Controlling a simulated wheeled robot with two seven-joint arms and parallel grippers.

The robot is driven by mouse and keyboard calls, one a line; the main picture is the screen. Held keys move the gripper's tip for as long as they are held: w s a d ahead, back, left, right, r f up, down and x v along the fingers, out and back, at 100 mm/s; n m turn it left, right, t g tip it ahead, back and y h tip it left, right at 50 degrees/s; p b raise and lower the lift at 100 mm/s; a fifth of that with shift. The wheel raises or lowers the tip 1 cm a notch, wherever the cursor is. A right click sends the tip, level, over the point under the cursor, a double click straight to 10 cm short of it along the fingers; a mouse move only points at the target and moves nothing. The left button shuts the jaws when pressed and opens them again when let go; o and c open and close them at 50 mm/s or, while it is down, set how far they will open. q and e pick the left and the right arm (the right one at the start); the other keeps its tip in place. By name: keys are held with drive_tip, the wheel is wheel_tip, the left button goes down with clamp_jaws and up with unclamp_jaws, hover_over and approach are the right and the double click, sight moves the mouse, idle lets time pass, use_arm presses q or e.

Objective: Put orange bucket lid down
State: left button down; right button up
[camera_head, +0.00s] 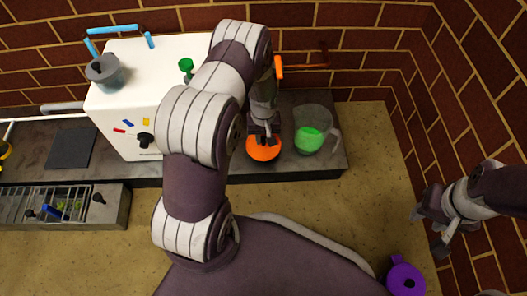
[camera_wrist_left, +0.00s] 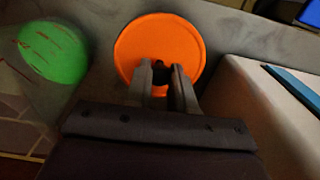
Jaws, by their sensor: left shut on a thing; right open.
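The orange bucket lid (camera_head: 264,149) is a round orange disc low over the dark counter, left of the clear jug. It also shows in the left wrist view (camera_wrist_left: 160,38), directly beyond the fingers. My left gripper (camera_head: 264,137) points down and is shut at the middle of the lid; its fingers also show in the left wrist view (camera_wrist_left: 164,80). The fingers hide the part they grip. I cannot tell whether the lid touches the counter. My right gripper (camera_head: 436,228) is open and empty, over the floor at the right.
A clear jug (camera_head: 311,128) with green contents stands close right of the lid. A white box (camera_head: 120,97) with a grey pot (camera_head: 107,73) on top stands left. The counter's front edge is close. A purple object (camera_head: 405,279) is at the lower right.

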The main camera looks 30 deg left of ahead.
sight(264, 145)
use_arm(q)
wheel_tip(264, 145, down, 4)
drive_tip(key=shift+f+b, duration=0.25)
drive_tip(key=shift+b, duration=1)
drive_tip(key=shift+r, duration=0.25)
drive_tip(key=c, duration=1.4)
unclamp_jaws()
drive_tip(key=shift+f, duration=0.2)
drive_tip(key=o, duration=0.4)
drive_tip(key=shift+o, duration=0.2)
